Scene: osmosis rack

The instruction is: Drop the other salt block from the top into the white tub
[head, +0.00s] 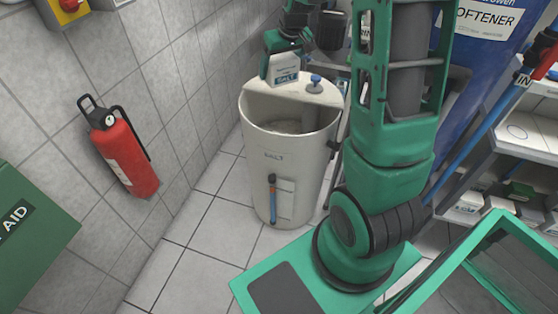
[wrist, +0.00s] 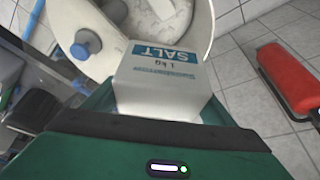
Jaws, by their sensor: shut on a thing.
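The white tub (head: 283,172) stands on the tiled floor near the wall and is marked SALT. Its front half is open and shows a greyish content; a lid part with a blue knob (head: 315,84) covers the back. Most of the fingers are hidden in the wrist view.
A red fire extinguisher (head: 125,150) hangs on the left wall, with a green first aid box (head: 30,240) nearer. A blue softener tank (head: 475,60) stands behind my arm. Shelves (head: 525,135) with boxes are at the right. The floor left of the tub is clear.

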